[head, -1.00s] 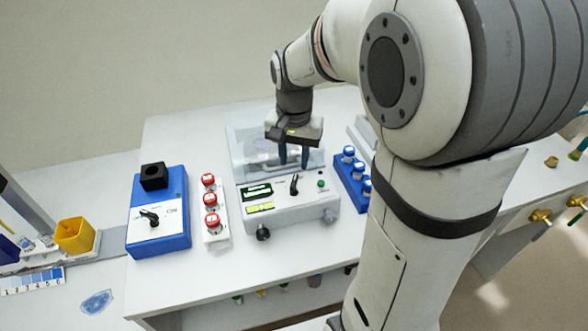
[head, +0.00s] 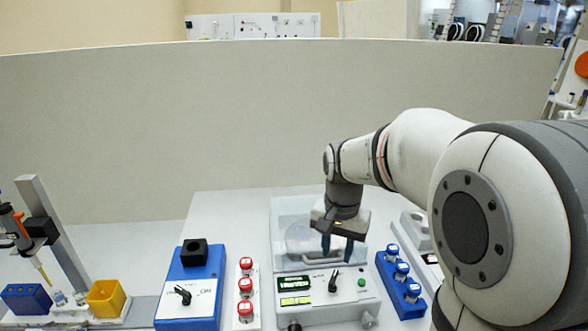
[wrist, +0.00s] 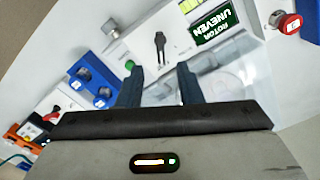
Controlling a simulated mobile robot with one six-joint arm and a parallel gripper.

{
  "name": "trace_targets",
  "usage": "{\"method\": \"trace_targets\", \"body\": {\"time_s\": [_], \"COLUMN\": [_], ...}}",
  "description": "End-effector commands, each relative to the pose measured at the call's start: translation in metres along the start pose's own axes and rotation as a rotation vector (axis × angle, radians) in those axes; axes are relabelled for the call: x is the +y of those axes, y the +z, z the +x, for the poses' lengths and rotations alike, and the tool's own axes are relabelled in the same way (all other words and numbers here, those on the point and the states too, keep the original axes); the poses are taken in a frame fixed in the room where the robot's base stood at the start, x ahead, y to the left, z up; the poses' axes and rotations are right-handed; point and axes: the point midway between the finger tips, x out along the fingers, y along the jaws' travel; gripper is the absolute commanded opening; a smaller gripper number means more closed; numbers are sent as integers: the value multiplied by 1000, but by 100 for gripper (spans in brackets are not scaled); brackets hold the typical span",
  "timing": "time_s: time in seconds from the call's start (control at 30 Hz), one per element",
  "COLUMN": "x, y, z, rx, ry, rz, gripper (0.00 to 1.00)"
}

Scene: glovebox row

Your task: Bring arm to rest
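My gripper (head: 338,247) hangs pointing down over the grey-white benchtop device with a clear lid (head: 290,211). Its two dark blue fingers are apart with nothing seen between them. They also show apart in the wrist view (wrist: 160,72). The fingers appear over the lid, just behind the front panel; I cannot tell whether they touch it. The device's display (wrist: 216,25) reads "ROTOR UNEVEN" in the wrist view. A black knob (head: 334,281) and a green button (head: 362,283) are on the panel.
A white strip with red-capped vials (head: 257,311) and a blue box with a black block (head: 203,268) stand left. A pipette stand (head: 58,240) and yellow bin (head: 112,311) are far left. A grey partition (head: 120,130) stands behind.

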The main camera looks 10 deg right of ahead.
Motion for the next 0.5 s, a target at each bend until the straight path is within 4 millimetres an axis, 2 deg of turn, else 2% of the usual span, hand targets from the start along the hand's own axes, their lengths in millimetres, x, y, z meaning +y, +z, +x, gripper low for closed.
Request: {"method": "trace_targets", "body": {"time_s": [0.17,0.3,0.5], "x": [17,38,62], "y": [30,66,107], "z": [-13,-20,-18], "rx": [56,126,214], "ry": [-28,-52,-66], "rz": [-111,-257,-436], "gripper": [33,33,33]}}
